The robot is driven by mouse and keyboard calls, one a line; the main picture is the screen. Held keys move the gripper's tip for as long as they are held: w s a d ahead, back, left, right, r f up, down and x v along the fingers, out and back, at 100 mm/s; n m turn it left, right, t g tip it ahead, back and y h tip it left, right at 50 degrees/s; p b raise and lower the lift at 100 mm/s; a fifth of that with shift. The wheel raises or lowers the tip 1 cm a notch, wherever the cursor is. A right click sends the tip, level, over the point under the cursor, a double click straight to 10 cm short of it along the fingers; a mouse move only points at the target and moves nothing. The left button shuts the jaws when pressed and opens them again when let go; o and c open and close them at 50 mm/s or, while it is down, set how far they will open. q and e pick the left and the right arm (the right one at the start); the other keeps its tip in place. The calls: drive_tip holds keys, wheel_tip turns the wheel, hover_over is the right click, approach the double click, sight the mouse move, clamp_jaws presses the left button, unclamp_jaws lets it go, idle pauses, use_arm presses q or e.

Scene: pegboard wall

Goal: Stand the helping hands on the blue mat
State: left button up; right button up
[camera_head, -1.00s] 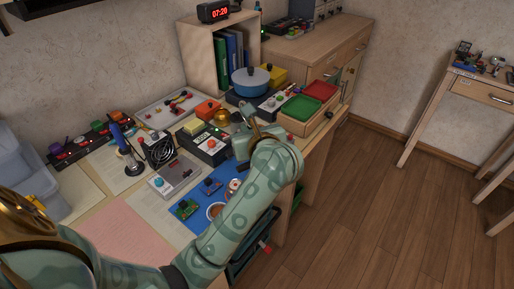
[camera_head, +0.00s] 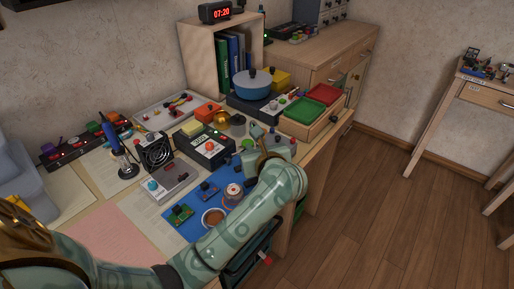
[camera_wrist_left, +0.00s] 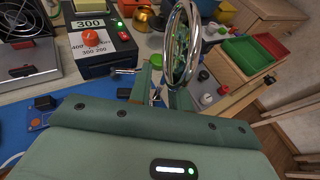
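The helping hands (camera_wrist_left: 182,45) show in the left wrist view as a round chrome-rimmed lens, with a small metal clip (camera_wrist_left: 122,72) to its left. The lens rises just beyond my left gripper's fingers. My left gripper (camera_wrist_left: 160,88) has a gap between its fingers, with slender metal parts in it; I see no firm contact. In the head view my left gripper (camera_head: 263,140) is over the bench's front edge, beyond the blue mat, and largely hides the helping hands. The blue mat (camera_head: 190,228) lies at the bench's front; it also shows in the wrist view (camera_wrist_left: 75,108). My right gripper is out of view.
The mat bears small circuit boards (camera_head: 180,213), a brown-filled round dish (camera_head: 213,217) and a small jar (camera_head: 233,192). A black station (camera_head: 205,148) stands behind it. Red (camera_head: 325,94) and green (camera_head: 304,109) trays are at the right. Small jars stand near the gripper.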

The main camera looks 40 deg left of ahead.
use_arm(q)
drive_tip(key=shift+o, duration=0.3)
drive_tip(key=shift+d+r, duration=0.15)
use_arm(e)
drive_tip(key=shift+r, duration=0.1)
